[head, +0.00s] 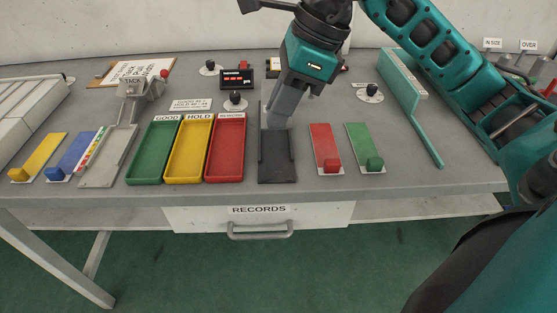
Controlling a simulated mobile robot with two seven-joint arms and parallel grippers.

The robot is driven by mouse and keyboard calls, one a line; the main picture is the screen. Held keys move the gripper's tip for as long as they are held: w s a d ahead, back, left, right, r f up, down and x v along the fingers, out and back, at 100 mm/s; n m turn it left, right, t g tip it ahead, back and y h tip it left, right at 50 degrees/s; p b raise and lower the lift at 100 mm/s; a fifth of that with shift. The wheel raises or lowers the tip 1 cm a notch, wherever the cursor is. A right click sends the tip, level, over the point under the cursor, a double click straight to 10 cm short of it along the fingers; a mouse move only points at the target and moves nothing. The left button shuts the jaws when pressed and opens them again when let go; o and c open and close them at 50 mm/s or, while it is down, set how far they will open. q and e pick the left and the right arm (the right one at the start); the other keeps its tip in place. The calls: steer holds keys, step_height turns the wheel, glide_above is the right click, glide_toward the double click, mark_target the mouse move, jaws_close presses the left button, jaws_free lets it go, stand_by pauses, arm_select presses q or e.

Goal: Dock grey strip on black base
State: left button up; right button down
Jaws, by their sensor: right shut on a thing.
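The black base (276,160) lies on the table right of the red tray, with raised dark side edges. My right gripper (277,122) points down over the far end of the base. It is shut on what looks like the grey strip, mostly hidden by the fingers and hard to tell from them. I cannot tell whether the strip touches the base. My left gripper is not in view.
Green (152,152), yellow (189,150) and red (226,148) trays stand left of the base. A red strip (321,142) and a green strip (358,140) lie to its right. A teal upright panel (400,82) stands further right. The TACK device (135,88) is at left.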

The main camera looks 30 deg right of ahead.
mark_target(287, 125)
step_height(287, 125, down, 6)
steer(key=shift+b, duration=0.5)
steer(key=shift+f, duration=0.55)
step_height(287, 125, down, 4)
steer(key=shift+r+b, duration=0.25)
steer(key=shift+b, duration=0.2)
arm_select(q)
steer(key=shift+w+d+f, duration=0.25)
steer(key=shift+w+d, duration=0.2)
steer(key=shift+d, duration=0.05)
arm_select(e)
steer(key=shift+f, duration=0.15)
steer(key=c, duration=1.1)
jaws_free()
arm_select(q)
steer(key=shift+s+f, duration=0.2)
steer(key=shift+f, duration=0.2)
